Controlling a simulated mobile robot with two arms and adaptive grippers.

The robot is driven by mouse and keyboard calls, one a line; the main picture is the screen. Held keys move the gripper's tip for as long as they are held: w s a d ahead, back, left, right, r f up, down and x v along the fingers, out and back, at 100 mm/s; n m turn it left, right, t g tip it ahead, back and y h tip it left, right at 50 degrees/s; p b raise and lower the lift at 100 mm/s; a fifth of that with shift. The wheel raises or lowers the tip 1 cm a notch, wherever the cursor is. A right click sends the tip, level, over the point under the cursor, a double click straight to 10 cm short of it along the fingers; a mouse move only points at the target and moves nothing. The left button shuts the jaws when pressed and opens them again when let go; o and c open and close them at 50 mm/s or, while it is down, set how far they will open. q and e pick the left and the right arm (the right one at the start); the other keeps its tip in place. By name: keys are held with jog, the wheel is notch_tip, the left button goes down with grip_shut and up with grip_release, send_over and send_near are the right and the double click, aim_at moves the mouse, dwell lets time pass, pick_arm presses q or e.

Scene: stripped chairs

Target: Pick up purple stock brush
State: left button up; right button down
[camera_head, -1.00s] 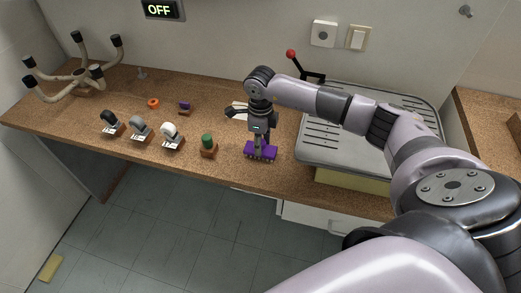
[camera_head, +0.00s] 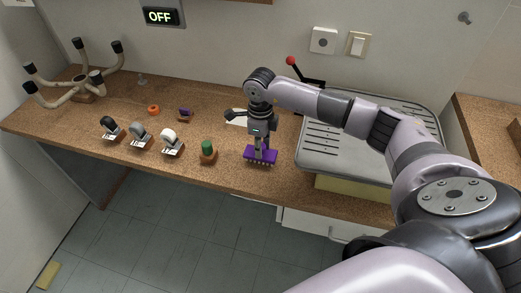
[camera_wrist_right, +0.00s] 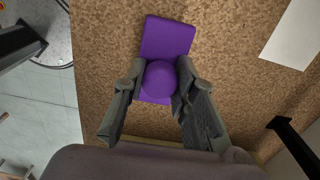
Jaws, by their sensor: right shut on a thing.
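The purple stock brush (camera_head: 261,156) is in the head view near the front edge of the cork-topped counter, with its bristles pointing down. In the right wrist view the purple brush (camera_wrist_right: 167,40) shows as a flat block with a round purple knob. My right gripper (camera_head: 262,146) points down from above, and its two fingers (camera_wrist_right: 160,88) are closed on both sides of the knob. Whether the bristles touch the counter is hard to tell. My left gripper is not in view.
A small block with a green top (camera_head: 207,152) stands just left of the brush. A grey ribbed tray (camera_head: 340,160) with a red-knobbed lever (camera_head: 291,61) lies to the right. A white sheet (camera_head: 238,116) lies behind.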

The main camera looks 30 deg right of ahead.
notch_tip(320, 180, up, 19)
jog(key=b, duration=0.3)
jog(key=shift+f, duration=0.15)
jog(key=c, duration=1.9)
grip_release()
jog(key=c, duration=0.4)
jog(key=shift+d, duration=0.1)
